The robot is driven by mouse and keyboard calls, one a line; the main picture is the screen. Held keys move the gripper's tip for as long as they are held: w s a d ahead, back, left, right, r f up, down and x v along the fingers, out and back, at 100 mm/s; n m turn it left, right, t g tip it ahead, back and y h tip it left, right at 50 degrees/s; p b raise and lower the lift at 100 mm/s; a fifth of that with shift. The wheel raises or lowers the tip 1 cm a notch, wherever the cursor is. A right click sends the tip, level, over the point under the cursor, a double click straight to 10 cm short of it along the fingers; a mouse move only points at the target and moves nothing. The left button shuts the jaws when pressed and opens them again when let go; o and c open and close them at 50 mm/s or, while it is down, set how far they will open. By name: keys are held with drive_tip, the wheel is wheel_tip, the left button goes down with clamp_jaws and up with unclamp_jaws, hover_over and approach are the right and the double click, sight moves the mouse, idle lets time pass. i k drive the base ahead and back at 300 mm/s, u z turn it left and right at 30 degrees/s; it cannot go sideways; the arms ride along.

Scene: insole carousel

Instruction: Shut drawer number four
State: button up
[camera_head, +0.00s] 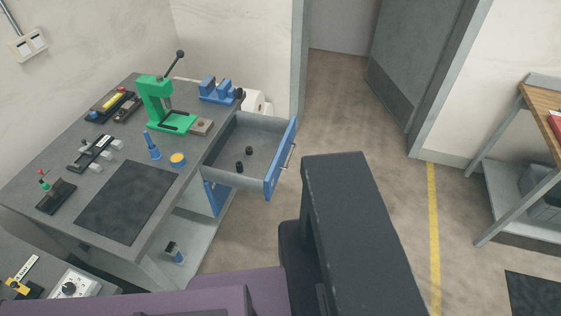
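One blue-fronted grey drawer (282,158) stands pulled out from the right side of the grey workbench (205,190) in the head view. A metal bar handle (288,155) is on its blue front. Two small black pieces (239,166) lie inside it. No number is readable on the drawer. My gripper is not in view. Large dark and purple parts in the lower middle are probably mine; the dark part stands right of the drawer, apart from it in the picture.
The bench carries a green press (160,105), a blue vise (215,90), a dark mat (125,202) and small tools. Another table (530,100) stands at the far right, and a grey door (410,60) behind.

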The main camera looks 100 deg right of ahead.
sight(271, 138)
drive_tip(key=u, duration=0.1)
drive_tip(key=k, duration=1.6)
drive_tip(key=z, duration=2.25)
drive_tip(key=i, duration=0.55)
drive_tip(key=z, duration=0.1)
